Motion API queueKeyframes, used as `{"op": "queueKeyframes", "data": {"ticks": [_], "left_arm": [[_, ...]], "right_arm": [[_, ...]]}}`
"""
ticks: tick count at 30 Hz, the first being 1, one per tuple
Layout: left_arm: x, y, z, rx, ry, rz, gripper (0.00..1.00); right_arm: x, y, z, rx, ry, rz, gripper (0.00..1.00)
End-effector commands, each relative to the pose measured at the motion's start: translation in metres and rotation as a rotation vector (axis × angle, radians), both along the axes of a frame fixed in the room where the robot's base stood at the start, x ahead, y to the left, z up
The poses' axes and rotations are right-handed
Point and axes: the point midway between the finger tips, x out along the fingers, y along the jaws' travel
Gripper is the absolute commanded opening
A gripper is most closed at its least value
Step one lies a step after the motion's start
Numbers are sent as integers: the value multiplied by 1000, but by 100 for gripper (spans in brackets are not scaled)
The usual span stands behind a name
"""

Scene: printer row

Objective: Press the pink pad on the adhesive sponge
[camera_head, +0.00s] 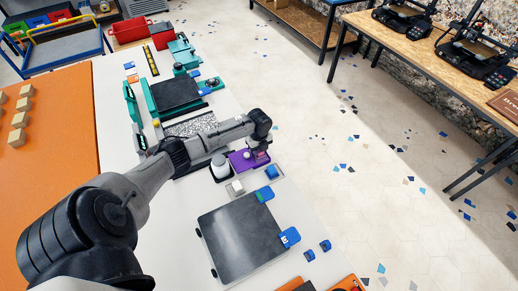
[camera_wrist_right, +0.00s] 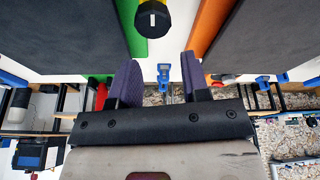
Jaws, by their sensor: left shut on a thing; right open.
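My left gripper (camera_head: 258,155) is over the middle of the white table, just above a flat purple piece (camera_head: 237,160). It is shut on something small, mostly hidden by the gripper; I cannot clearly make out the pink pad. A small blue block (camera_head: 272,172) on a grey base and a small pale block (camera_head: 236,187) sit just nearer than the gripper. I cannot tell which thing is the adhesive sponge. In the right wrist view my right gripper (camera_wrist_right: 158,72) is open, its two purple fingertips apart with nothing held between them.
A large dark plate (camera_head: 242,240) with blue clips lies on the near white table (camera_head: 308,217). A teal-framed dark plate (camera_head: 175,93) and a speckled plate (camera_head: 190,125) lie farther back. An orange surface (camera_head: 60,120) is at left. The floor at right is open.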

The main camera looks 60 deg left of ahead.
Motion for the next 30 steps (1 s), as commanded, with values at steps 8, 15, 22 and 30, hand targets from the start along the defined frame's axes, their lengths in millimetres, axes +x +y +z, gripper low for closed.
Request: {"op": "queueKeyframes", "data": {"ticks": [8, 15, 22, 30], "left_arm": [[-1, 0, -1, 0, 4, 0, 12], [-1, 0, 14, 1, 2, 0, 12], [-1, 0, 33, 1, 1, 0, 12], [0, 0, 53, 0, 1, 0, 12]], "right_arm": [[0, 2, 2, 7, 0, -5, 43], [0, 3, 17, 9, 0, -5, 43], [0, 2, 35, 8, 0, -5, 43], [0, 0, 55, -1, 0, 1, 43]]}}
